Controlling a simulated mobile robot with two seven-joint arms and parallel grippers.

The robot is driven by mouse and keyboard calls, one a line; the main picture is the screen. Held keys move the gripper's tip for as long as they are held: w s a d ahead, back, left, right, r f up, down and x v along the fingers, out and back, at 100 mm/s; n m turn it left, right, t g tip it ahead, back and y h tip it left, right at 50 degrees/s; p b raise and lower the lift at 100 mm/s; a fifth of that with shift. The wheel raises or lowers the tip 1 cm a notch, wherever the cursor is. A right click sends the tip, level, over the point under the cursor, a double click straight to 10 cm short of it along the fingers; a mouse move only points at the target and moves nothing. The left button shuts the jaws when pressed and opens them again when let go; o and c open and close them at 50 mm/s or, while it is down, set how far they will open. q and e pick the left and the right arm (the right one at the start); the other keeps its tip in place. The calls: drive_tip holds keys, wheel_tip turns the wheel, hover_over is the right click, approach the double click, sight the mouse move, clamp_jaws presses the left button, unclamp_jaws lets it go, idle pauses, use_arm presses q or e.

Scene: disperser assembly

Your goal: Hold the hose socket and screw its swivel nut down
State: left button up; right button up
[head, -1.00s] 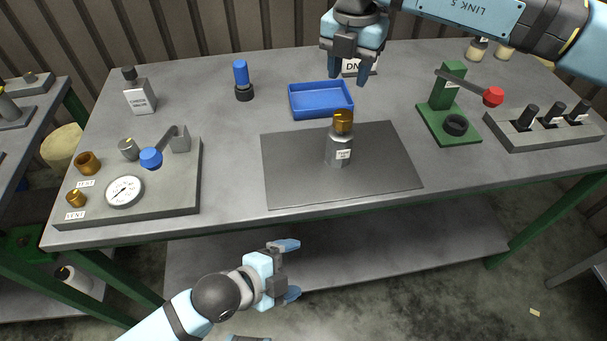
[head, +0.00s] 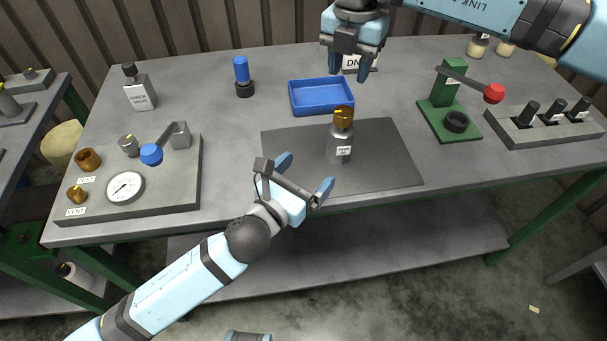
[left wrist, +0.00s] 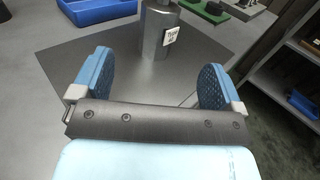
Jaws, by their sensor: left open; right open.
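A grey metal cylinder with a white label (head: 339,146) and a brass-coloured top (head: 344,117) stands upright on the dark mat (head: 390,170). I cannot tell for sure which part is the hose socket or its swivel nut. In the left wrist view the cylinder's lower body (left wrist: 158,35) stands beyond my fingers, its top cut off. My left gripper (head: 307,174) is open and empty, in front of and to the left of the cylinder, apart from it. My right gripper (head: 351,70) is open and empty, above the table behind the cylinder.
A blue tray (head: 321,97) lies behind the mat. A blue-topped fitting (head: 243,76) and a check valve bottle (head: 139,92) stand at back left. A gauge plate (head: 150,195) is at left. A green press (head: 449,105) and grey rack (head: 545,130) are at right.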

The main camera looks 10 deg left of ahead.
sight(334, 143)
use_arm(q)
drive_tip(key=x, duration=1.3)
drive_tip(key=shift+w, duration=0.1)
drive_tip(key=c, duration=1.4)
drive_tip(key=o, duration=0.5)
drive_tip(key=c, duration=0.4)
